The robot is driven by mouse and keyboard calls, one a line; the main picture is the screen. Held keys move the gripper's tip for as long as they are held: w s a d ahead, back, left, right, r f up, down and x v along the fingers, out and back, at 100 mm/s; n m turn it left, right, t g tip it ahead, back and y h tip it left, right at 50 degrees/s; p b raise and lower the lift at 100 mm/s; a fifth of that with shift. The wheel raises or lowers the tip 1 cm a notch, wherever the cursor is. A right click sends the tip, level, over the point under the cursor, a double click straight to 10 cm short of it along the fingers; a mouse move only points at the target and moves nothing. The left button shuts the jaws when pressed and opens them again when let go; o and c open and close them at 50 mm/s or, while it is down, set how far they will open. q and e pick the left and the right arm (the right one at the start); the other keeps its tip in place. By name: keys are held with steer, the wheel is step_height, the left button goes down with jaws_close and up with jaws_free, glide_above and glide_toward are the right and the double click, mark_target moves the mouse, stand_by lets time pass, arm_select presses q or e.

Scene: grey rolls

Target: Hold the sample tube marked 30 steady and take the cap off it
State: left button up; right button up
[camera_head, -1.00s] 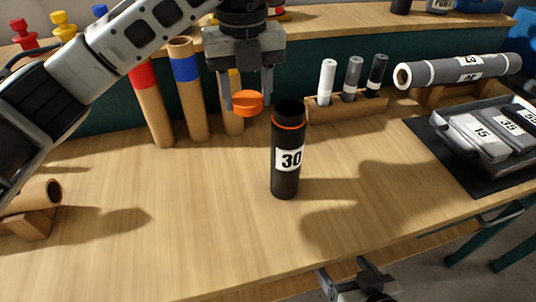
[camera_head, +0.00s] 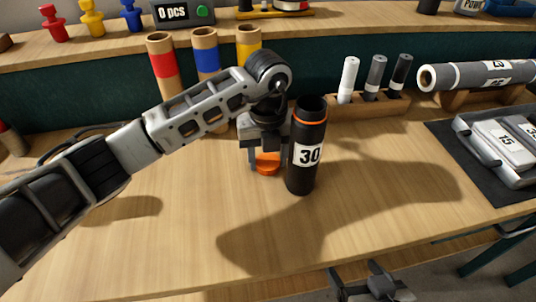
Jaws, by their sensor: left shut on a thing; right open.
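The black sample tube marked 30 (camera_head: 305,172) stands upright on the wooden table. Its top is open, with an orange ring just below the rim and a white label on its side. My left gripper (camera_head: 266,160) points down just left of the tube and is shut on the orange cap (camera_head: 267,168). The cap is low, near the table; whether it touches the wood I cannot tell. My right gripper (camera_head: 373,282) is open and empty at the bottom edge of the view, in front of the table's front edge.
Red, blue and yellow banded cardboard tubes (camera_head: 206,65) stand behind my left arm. A wooden holder (camera_head: 370,105) with three markers stands behind the tube. A grey roll (camera_head: 478,75) on a stand and a tray of weights (camera_head: 490,150) are at right. The table's front is clear.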

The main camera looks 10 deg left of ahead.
arm_select(q)
steer(key=shift+f, duration=0.2)
steer(key=o, duration=1.1)
steer(key=shift+r, duration=0.1)
